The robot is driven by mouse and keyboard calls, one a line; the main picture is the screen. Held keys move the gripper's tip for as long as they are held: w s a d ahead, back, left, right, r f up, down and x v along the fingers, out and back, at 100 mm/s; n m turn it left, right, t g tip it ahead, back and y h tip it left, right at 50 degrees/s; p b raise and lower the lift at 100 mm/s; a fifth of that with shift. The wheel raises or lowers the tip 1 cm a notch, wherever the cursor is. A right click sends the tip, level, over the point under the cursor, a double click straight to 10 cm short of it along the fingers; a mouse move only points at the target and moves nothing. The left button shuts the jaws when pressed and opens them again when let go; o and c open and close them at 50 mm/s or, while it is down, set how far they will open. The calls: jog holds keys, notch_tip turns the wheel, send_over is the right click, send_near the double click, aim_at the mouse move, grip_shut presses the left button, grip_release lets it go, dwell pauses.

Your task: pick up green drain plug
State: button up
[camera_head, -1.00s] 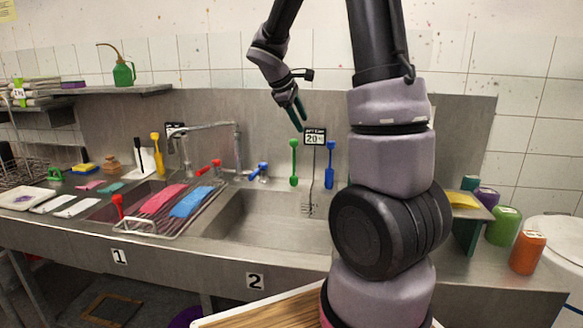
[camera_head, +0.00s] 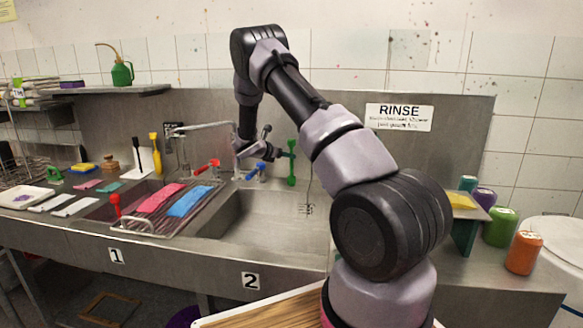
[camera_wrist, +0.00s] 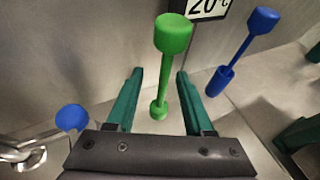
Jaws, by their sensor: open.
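My gripper (camera_wrist: 158,75) is open, with no finger seen touching the shaft. In the head view my gripper (camera_head: 280,153) reaches the plug from the left, at its upper half. I cannot tell the exact depth between fingers and plug.
A blue plug (camera_wrist: 235,50) stands to the right, near the finger. A blue tap knob (camera_wrist: 72,118) is close on the left. A 20 °C sign (camera_wrist: 207,8) is behind the plug. The sink basin (camera_head: 265,215) in front is empty.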

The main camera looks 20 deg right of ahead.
jog(key=x, duration=0.6)
jog(key=shift+s+d, duration=0.2)
jog(key=shift+d, duration=0.1)
jog(key=shift+f, duration=0.1)
grip_shut()
